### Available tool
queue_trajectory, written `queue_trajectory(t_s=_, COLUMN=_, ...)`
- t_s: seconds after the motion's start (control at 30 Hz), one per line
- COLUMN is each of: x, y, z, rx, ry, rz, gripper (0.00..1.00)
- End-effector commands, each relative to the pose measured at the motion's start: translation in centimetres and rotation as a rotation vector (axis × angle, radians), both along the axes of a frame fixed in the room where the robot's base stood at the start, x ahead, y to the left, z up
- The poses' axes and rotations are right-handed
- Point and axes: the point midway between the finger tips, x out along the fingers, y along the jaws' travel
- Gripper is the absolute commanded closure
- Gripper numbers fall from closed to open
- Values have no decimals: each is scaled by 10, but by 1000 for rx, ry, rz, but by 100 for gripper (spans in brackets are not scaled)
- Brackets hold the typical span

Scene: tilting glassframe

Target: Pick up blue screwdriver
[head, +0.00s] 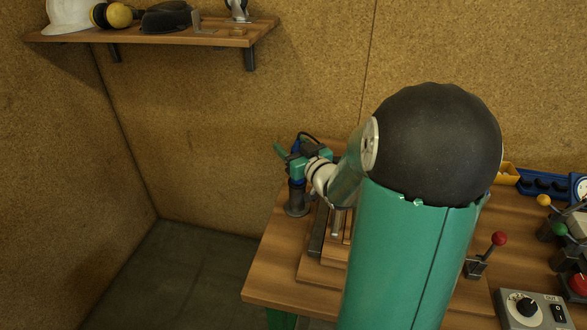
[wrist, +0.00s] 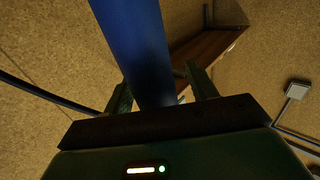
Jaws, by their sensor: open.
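In the head view, my gripper (head: 297,160) is at the table's far left corner, by an upright dark holder (head: 297,202). Only small bits of blue show around the gripper there, so most of the screwdriver is hidden.
The wooden table (head: 275,270) also holds a lever with a red knob (head: 499,238), a switch box (head: 532,310) and a blue bin (head: 543,184) at right. A wall shelf (head: 150,38) carries a white helmet (head: 75,16) at upper left. My arm blocks the table's middle.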

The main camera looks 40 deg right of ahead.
Motion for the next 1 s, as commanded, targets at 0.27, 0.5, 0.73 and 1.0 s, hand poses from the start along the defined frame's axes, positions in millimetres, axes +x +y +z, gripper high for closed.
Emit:
queue_trajectory(t_s=0.27, x=-3, y=-1, z=0, rx=-1, ry=0, rz=-2, gripper=66)
queue_trajectory(t_s=0.5, x=-2, y=-1, z=1, rx=-1, ry=-1, rz=-2, gripper=96)
queue_trajectory(t_s=0.73, x=0, y=-1, z=2, rx=-2, ry=-4, rz=-2, gripper=100)
queue_trajectory(t_s=1.0, x=1, y=0, z=34, rx=-6, ry=-7, rz=-1, gripper=100)
